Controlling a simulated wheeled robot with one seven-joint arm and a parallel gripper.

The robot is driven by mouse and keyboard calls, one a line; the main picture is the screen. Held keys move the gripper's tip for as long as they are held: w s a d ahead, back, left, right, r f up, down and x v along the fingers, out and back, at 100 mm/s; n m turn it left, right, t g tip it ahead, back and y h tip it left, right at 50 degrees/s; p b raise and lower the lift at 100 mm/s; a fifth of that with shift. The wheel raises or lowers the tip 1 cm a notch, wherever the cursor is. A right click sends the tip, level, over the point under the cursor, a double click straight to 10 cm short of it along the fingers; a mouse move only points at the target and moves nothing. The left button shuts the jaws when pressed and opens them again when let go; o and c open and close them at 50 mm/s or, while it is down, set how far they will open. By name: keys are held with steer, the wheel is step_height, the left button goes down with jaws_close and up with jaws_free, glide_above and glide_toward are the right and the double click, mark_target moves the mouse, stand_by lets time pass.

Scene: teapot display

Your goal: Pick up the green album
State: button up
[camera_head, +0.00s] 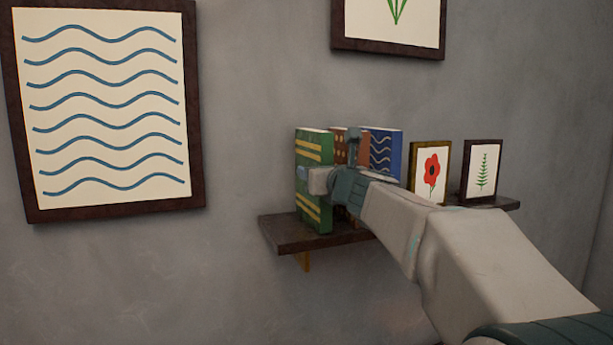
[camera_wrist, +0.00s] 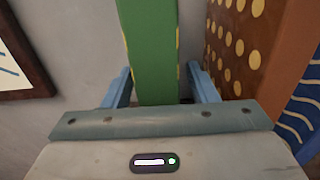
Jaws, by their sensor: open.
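The green album (camera_head: 314,165) with yellow stripes stands upright at the left end of a dark wall shelf (camera_head: 290,236) in the head view. In the wrist view the green album (camera_wrist: 150,50) shows its narrow green side between the two blue fingers of my gripper (camera_wrist: 160,88). One finger is on each side of it, and a gap shows on at least the left side. My gripper (camera_head: 322,180) is open at the album in the head view and hides part of it. Whether a finger touches the album is hard to tell.
A brown album with yellow dots (camera_wrist: 250,40) stands close right of the green one, near the right finger. A blue wavy album (camera_head: 384,150) follows. Small frames with a red flower (camera_head: 431,172) and a fern (camera_head: 482,172) stand further right.

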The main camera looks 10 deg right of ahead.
steer(key=shift+w+a, duration=0.1)
steer(key=shift+w, duration=0.5)
jaws_close()
steer(key=shift+r, duration=0.1)
steer(key=shift+r, duration=0.15)
